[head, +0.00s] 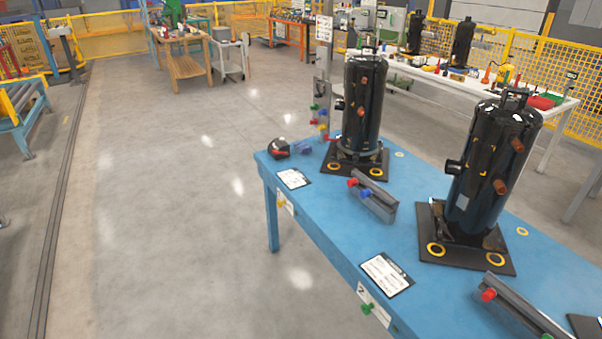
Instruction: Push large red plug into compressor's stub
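Two black cylindrical compressors stand upright on dark base plates on the blue table. The nearer compressor (478,190) is at the right, with copper-coloured stubs (500,187) and a dark stub (453,166) on its left side. The farther compressor (366,115) stands behind it to the left and has similar stubs. A red plug (352,183) sits at the end of a grey rack beside a blue plug (366,194). Another red plug (488,295) sits on a second rack at the lower right. I cannot tell which is the large one. Neither gripper is in view.
The blue table (330,225) also carries label cards (386,274) and a dark red-and-black item (279,149). A white workbench (400,67) with more compressors stands behind. The grey floor (165,210) left of the table is clear.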

